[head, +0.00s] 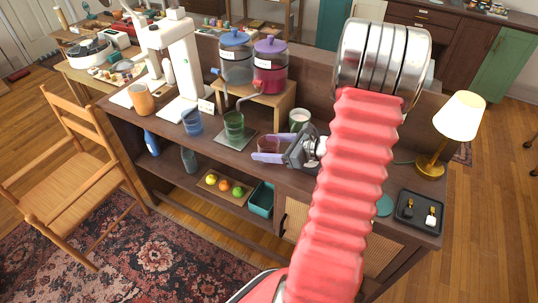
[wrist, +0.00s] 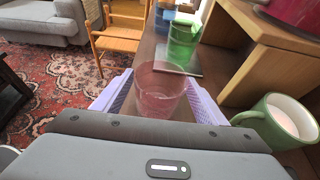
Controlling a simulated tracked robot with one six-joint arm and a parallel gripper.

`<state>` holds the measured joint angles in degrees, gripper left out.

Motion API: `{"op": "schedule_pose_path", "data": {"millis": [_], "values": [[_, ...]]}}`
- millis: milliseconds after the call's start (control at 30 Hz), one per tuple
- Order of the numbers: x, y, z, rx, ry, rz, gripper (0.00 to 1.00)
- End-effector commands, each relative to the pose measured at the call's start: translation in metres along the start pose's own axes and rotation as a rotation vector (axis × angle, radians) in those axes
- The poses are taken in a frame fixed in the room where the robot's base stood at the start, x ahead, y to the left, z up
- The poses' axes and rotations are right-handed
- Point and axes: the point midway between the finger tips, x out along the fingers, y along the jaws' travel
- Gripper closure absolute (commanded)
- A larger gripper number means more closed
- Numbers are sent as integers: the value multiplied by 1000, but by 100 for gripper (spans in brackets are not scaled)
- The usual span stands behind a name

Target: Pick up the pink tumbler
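The pink tumbler (wrist: 160,92) is see-through and stands upright on the wooden counter in the wrist view. In the head view the tumbler (head: 268,145) is partly hidden by my gripper (head: 258,146). The gripper's two lavender fingers lie on either side of the tumbler, spread apart. In the wrist view the gripper (wrist: 161,76) shows a gap beside the tumbler's lower part, so it looks open around it. I cannot tell whether either fingertip touches the glass.
A green mug (wrist: 280,120) stands close on the gripper's right in the wrist view. A wooden stand (head: 262,100) bears two lidded jars. A lamp (head: 452,130) and a black tray (head: 418,208) are on the right.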

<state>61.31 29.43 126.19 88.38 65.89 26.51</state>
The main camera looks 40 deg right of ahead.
Motion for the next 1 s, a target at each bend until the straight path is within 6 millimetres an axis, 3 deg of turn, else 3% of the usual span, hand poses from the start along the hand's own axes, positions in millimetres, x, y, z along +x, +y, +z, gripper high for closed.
{"op": "schedule_pose_path", "data": {"millis": [600, 1000], "values": [[0, 0, 0, 0, 0, 0, 77], [-3, -1, 6, -1, -1, -1, 78]]}}
